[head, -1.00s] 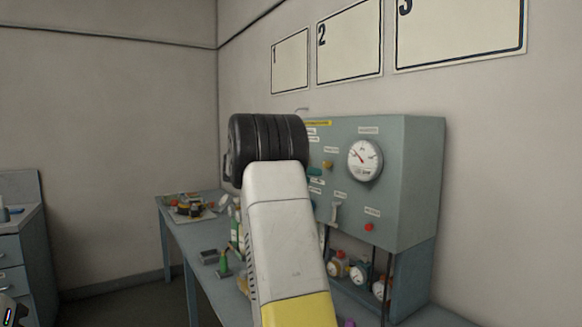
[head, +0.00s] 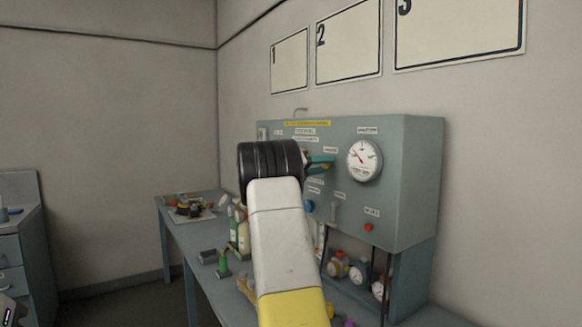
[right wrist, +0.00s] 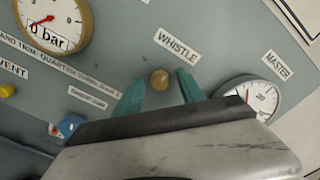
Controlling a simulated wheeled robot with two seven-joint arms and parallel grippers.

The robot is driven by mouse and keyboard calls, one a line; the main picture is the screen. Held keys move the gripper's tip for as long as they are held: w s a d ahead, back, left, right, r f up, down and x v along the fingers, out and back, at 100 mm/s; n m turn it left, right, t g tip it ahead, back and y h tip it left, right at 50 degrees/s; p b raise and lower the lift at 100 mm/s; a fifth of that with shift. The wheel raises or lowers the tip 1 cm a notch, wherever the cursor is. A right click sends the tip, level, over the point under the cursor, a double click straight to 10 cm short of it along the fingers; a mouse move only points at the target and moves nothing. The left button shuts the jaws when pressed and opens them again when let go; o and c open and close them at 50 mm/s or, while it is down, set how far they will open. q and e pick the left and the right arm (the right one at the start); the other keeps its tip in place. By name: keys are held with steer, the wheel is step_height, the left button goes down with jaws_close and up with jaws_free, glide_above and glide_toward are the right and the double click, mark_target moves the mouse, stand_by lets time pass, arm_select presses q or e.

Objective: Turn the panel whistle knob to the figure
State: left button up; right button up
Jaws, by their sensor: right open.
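The whistle knob (right wrist: 159,79) is a small round yellow-brown knob under the WHISTLE label (right wrist: 177,44) in the right wrist view. My right gripper (right wrist: 160,77) is open, with one teal finger on each side of the knob. Gaps show between knob and fingers; whether the fingertips reach its depth I cannot tell. In the head view the right gripper (head: 321,163) is at the grey-green panel (head: 415,170), left of the white gauge, and hides the knob. No left gripper fingers are in view.
The panel gauge (head: 364,160) is close to the right of my gripper. A blue knob (right wrist: 70,125) and a yellow VENT knob (right wrist: 7,90) are to the left. A red button (head: 368,227) is lower. Boards numbered 1 to 3 (head: 348,45) hang above. Bottles and small items crowd the bench.

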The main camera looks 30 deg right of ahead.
jaws_close()
